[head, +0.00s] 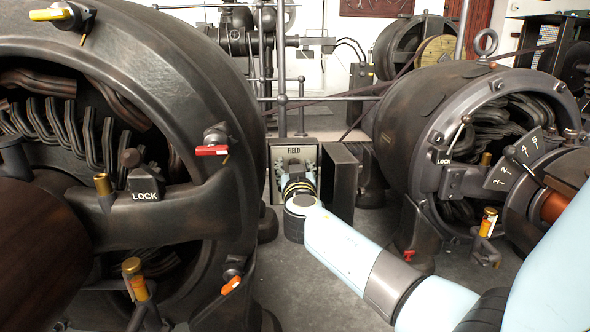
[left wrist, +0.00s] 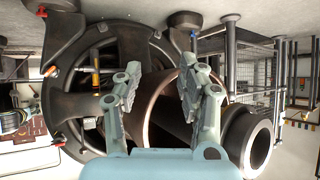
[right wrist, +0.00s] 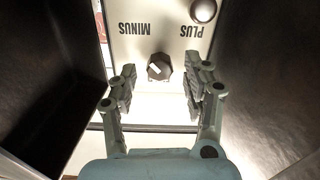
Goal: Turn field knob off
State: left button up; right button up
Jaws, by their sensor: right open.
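The field box, labelled FIELD (head: 292,152), stands on the floor between the two dynamos, its dark door (head: 342,182) open. In the right wrist view its pale panel (right wrist: 128,42) appears upside down, with MINUS on the left and PLUS on the right. The dark knob (right wrist: 159,67) has a white mark slanting toward the upper left in that view. In the head view my right arm hides the knob. My right gripper (right wrist: 163,88) is open, with fingers on either side of the knob's line, apart from it. My left gripper (left wrist: 158,88) is open and empty.
A large dynamo (head: 175,60) fills the left, with a LOCK handle (head: 144,190). A second dynamo (head: 410,110) stands right, with a numbered scale (head: 515,160). Box walls close in on both sides of my right gripper. A round button (right wrist: 203,10) sits near PLUS.

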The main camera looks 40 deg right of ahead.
grip_shut()
